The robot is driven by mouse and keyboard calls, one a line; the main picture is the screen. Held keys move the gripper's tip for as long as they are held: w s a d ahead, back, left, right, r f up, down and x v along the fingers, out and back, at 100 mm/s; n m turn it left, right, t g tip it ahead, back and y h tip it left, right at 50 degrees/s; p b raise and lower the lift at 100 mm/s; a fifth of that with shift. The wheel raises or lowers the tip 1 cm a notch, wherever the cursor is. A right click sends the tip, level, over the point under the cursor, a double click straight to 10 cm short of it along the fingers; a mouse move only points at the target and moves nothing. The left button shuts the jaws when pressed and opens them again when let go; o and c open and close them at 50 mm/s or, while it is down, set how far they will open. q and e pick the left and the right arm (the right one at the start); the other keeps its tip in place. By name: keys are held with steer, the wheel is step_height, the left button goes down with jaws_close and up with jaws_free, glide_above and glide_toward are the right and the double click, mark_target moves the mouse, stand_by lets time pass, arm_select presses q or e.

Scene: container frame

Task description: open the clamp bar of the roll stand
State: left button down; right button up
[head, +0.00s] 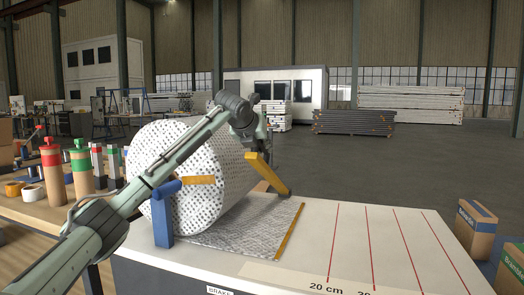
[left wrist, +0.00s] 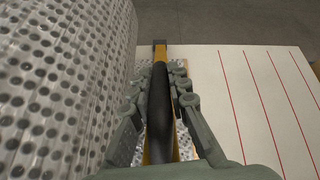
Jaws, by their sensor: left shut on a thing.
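The roll stand holds a large roll of white dotted wrap (head: 185,165) beside a blue post (head: 162,215). The clamp bar (head: 265,172) is a yellow bar that slants from a dark low end at the right up towards my left gripper (head: 250,140). In the left wrist view the yellow bar (left wrist: 160,55) carries a black grip (left wrist: 160,105). My left gripper (left wrist: 160,100) is shut on this bar, with fingers on both sides of the black grip. The roll hides part of the stand behind it. My right gripper is not in view.
A wrap sheet (head: 245,228) lies on the white table (head: 385,250), with a yellow strip (head: 290,230) along its edge. The table's right part, marked with red lines, is clear. Bottles (head: 80,165) stand at left; boxes (head: 475,228) stand at right.

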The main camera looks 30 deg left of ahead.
arm_select(q)
steer(key=shift+r, duration=0.1)
steer(key=c, duration=1.4)
jaws_free()
steer(key=shift+c, duration=0.2)
steer(key=v, duration=1.2)
steer(key=shift+s+f, duration=0.1)
steer(key=shift+f, duration=0.1)
